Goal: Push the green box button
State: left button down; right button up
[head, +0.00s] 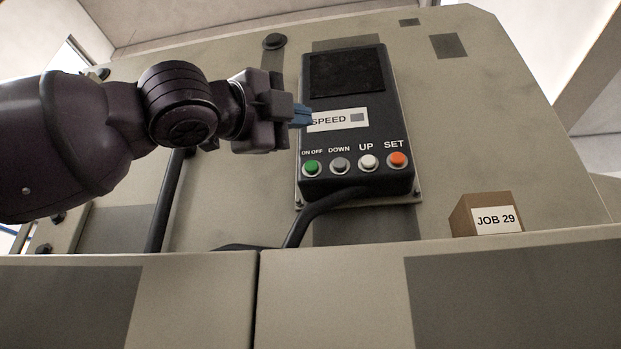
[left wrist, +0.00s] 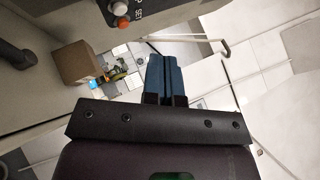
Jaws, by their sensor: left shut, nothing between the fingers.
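A black control box (head: 345,135) is mounted on the beige machine face, with a dark screen and a SPEED label. The green ON OFF button (head: 312,167) is at the left end of its row of buttons. My left gripper (head: 303,115) is shut and empty. In the head view its blue fingertips overlap the left edge of the SPEED label, above the green button; whether they touch the box I cannot tell. In the left wrist view the shut fingers (left wrist: 163,75) are in the middle and the green button does not show. My right gripper is not in view.
The grey DOWN (head: 340,164), white UP (head: 369,162) and orange SET (head: 398,159) buttons continue the row. A black cable (head: 316,213) runs from the box's underside. A brown JOB 29 carton (head: 487,213) stands on the ledge at the right.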

aim_at(311, 167)
pick_arm(q)
jog(key=shift+w+d, duration=0.3)
jog(key=shift+w, duration=1.15)
jog(key=shift+w+d, duration=0.3)
jog(key=shift+w, duration=1.15)
jog(key=shift+w+d, duration=0.3)
jog(key=shift+w, duration=1.15)
jog(key=shift+w, duration=0.15)
jog(key=shift+w+d, duration=0.1)
jog(key=shift+w, duration=0.15)
jog(key=shift+w, duration=0.45)
jog(key=shift+s, duration=0.85)
jog(key=shift+s, duration=0.1)
